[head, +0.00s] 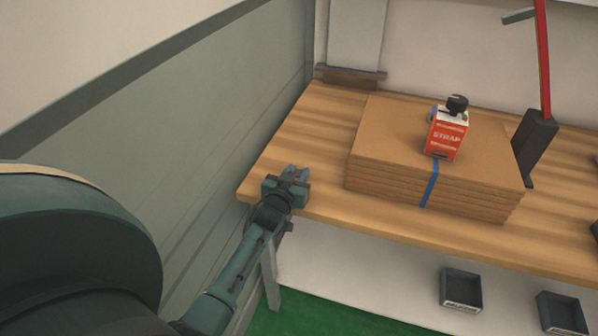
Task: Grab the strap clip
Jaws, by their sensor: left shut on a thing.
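My left gripper (294,175) is over the left front corner of the wooden table, to the left of the cardboard stack and apart from it. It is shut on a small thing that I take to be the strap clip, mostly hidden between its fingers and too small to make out. A red and white strap tool (446,136), marked STRAP and with a black knob, stands on the stack of flat cardboard (390,140). A blue strap (431,184) runs down the front of the stack below the tool. My right gripper is not in view.
The wooden table (350,212) stands against the back wall, its left end near the grey-green side wall. A black holder (534,140) with a red upright bar is right of the stack. Dark bins (461,288) sit below the table. The left tabletop is clear.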

